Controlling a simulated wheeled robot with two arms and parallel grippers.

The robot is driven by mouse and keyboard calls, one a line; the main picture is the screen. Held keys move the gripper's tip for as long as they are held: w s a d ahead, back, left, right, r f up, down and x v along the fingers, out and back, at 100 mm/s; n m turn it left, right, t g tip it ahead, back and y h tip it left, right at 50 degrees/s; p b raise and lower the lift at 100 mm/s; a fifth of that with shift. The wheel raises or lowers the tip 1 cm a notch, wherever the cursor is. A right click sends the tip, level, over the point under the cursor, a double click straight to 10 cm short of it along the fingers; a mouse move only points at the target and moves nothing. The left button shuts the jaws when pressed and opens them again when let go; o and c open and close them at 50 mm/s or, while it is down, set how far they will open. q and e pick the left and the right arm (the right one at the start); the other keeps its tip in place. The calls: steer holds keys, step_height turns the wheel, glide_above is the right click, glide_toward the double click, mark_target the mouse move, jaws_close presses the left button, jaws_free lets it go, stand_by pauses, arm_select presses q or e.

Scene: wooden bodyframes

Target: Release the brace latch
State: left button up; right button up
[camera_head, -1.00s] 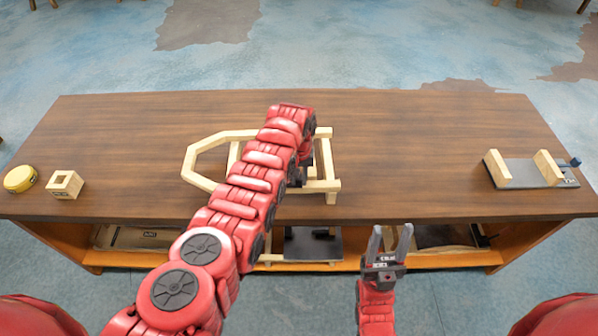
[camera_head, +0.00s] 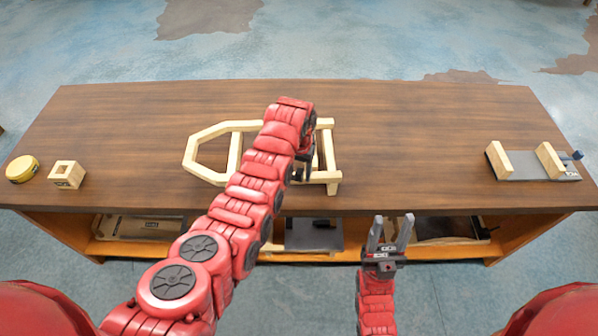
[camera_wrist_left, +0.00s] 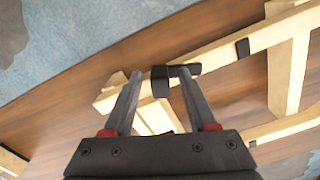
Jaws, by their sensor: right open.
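A pale wooden bodyframe (camera_head: 235,150) with a pointed left end lies on the table, partly hidden by my left arm. The left wrist view shows its bars (camera_wrist_left: 240,48) close up. A black latch-like bracket (camera_wrist_left: 161,83) sits on one long bar, with a smaller black band (camera_wrist_left: 242,48) further along. My left gripper (camera_wrist_left: 160,73) is open, its fingertips apart at that bar with the bracket showing between them; I cannot tell whether they touch it. In the head view its fingers are mostly hidden by the arm. My right gripper (camera_head: 392,220) is open and empty in front of the table.
The brown table (camera_head: 420,140) is clear right of the frame. A grey fixture with wooden blocks (camera_head: 525,170) sits at the right end. A yellow round tin (camera_head: 22,169) and a hollow wooden block (camera_head: 67,175) stand at the left. Trays (camera_head: 140,228) fill the shelf below.

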arm_select(q)
steer(key=shift+r+b, duration=0.4)
steer(key=shift+r, duration=0.15)
step_height(320, 180, up, 4)
steer(key=shift+w+r+b, duration=0.1)
steer(key=shift+b, duration=0.9)
step_height(320, 180, up, 7)
steer(key=p, duration=0.5)
step_height(320, 180, up, 5)
glide_above(299, 171)
steer(key=shift+s, duration=0.2)
